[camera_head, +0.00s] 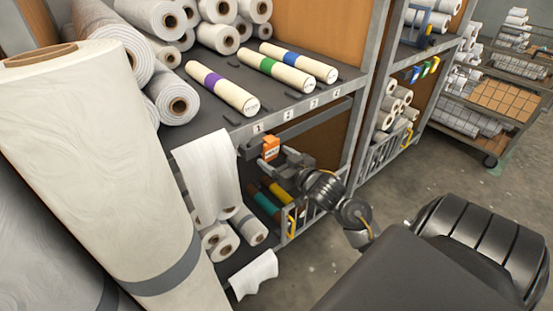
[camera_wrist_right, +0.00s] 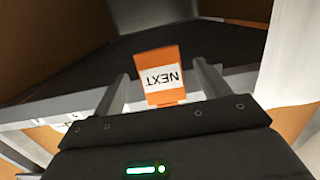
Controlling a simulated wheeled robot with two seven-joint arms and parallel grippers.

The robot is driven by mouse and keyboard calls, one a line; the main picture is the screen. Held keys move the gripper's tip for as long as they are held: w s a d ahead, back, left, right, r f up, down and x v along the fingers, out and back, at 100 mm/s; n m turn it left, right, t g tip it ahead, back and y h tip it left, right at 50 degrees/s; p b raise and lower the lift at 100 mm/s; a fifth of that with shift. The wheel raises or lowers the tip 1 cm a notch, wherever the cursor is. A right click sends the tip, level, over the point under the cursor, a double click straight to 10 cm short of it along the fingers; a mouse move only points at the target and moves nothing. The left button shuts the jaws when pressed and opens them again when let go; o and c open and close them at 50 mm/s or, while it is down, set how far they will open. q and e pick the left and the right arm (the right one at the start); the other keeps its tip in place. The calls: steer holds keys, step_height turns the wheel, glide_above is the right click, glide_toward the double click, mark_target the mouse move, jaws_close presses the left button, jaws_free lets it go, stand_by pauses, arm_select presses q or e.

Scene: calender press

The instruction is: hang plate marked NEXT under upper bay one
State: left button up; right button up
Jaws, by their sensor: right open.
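The orange plate (camera_head: 270,148) is at the dark rail (camera_head: 315,122) on the shelf front, just below and right of the label 1 (camera_head: 258,128). In the right wrist view the plate (camera_wrist_right: 163,72) shows a white panel reading NEXT, upside down in that picture. My right gripper (camera_head: 283,157) is at the plate, coming from the right. Its open fingers (camera_wrist_right: 163,88) stand on either side of the plate's lower part, with visible gaps. The plate appears to hang at the rail, but its contact there is hidden. My left gripper is not in view.
The upper shelf holds rolls with purple (camera_head: 221,90), green (camera_head: 274,68) and blue (camera_head: 298,62) bands. Large wrapped rolls (camera_head: 90,160) crowd the left. White cloth (camera_head: 205,170) drapes left of the plate. Coloured rolls (camera_head: 265,200) lie below. Floor is free at right.

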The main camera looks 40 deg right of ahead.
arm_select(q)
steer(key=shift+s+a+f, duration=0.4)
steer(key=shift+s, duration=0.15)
arm_select(e)
steer(key=s+r, duration=0.1)
steer(key=s, duration=0.9)
steer(key=shift+s, duration=0.4)
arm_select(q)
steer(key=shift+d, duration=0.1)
arm_select(e)
steer(key=shift+a, duration=0.15)
